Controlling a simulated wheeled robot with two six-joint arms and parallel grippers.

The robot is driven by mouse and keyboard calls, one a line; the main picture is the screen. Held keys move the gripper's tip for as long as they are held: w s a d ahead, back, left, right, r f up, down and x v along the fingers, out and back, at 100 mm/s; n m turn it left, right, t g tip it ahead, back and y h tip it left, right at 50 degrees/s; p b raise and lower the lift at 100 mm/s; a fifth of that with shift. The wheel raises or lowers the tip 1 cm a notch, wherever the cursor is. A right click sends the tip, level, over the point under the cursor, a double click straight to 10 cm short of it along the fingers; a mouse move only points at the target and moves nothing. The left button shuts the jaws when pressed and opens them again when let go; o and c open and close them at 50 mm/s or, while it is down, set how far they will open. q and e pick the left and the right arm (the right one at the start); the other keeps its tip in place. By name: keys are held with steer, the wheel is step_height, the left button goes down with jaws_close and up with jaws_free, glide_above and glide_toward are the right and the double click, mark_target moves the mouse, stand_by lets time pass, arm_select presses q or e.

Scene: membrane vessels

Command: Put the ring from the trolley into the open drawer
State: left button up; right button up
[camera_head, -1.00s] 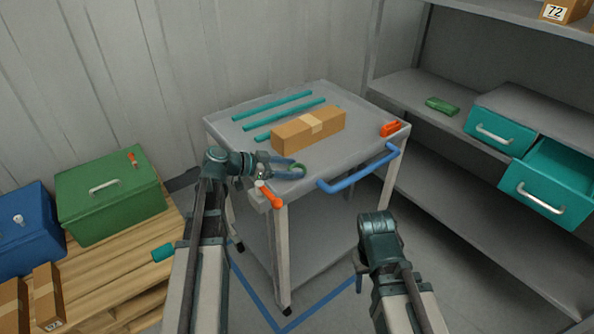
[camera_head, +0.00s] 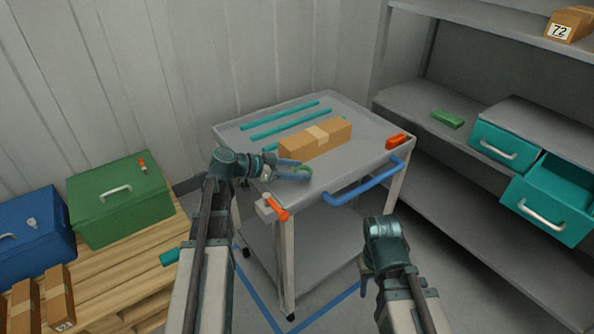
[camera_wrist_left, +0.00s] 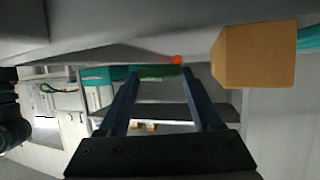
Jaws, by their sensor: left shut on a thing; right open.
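The ring is green and is held at the fingertips of my left gripper (camera_head: 298,174), over the near edge of the trolley top. The ring (camera_head: 304,170) is partly covered by the fingers. In the left wrist view the ring (camera_wrist_left: 160,71) shows as a green band between the two fingertips. The grey trolley (camera_head: 362,128) stands in the middle. The open drawer (camera_head: 546,208) is teal with a white handle, pulled out of the shelf unit at the right. My right gripper (camera_head: 367,284) is open, low in front of the trolley, and mostly hidden by its wrist.
A cardboard box (camera_head: 316,138), several teal bars (camera_head: 284,119) and an orange item (camera_head: 397,141) lie on the trolley. Its blue handle (camera_head: 362,185) sticks out in front. A second teal drawer (camera_head: 503,148) sits beside the open one. A green item (camera_head: 447,118) lies on the shelf.

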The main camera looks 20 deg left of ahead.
mark_target(297, 172)
arm_select(q)
step_height(297, 172, up, 6)
steer(key=p, duration=0.5)
steer(key=shift+r, duration=0.2)
